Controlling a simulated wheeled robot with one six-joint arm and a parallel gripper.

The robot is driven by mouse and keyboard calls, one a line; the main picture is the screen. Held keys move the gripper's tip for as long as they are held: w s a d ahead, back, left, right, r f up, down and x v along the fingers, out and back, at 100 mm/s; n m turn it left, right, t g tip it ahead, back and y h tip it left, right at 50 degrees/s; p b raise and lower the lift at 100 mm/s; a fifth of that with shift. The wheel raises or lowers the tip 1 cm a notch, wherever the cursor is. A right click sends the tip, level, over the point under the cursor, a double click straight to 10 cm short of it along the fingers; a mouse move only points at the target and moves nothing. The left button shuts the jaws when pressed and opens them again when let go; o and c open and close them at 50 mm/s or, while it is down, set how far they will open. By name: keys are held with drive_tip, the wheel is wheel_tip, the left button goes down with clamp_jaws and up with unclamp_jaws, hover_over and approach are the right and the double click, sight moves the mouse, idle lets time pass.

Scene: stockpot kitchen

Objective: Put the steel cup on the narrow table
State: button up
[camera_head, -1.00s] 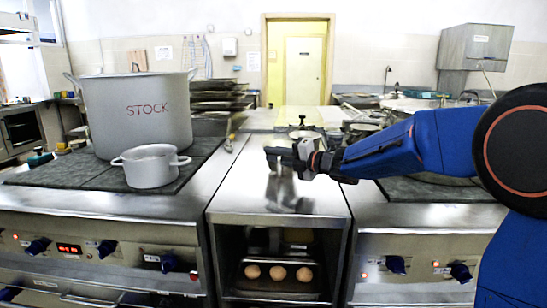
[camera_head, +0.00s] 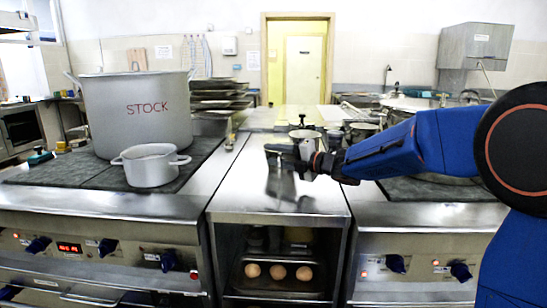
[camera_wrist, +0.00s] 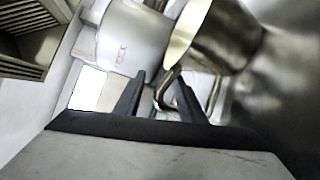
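The steel cup (camera_wrist: 228,38) shows large in the wrist view, with its pale rim to the left and its base toward a brushed steel surface. Its curved handle (camera_wrist: 163,88) reaches back between my two fingertips. My gripper (camera_wrist: 160,82) is open, one finger on each side of the handle, with a gap visible. In the head view my gripper (camera_head: 270,153) is low over the central steel counter (camera_head: 235,190), and the cup is mostly hidden there by the fingers. I cannot tell for sure which surface is the narrow table.
A large stockpot (camera_head: 140,125) and a small two-handled pot (camera_head: 150,168) stand on the left stove. Lidded pots (camera_head: 305,137) stand farther back beside my arm. Eggs (camera_head: 278,272) lie on a shelf under the counter. The counter's front half is clear.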

drive_tip(key=v, duration=1.1)
drive_tip(key=shift+s+d, duration=0.1)
drive_tip(key=shift+d, duration=0.15)
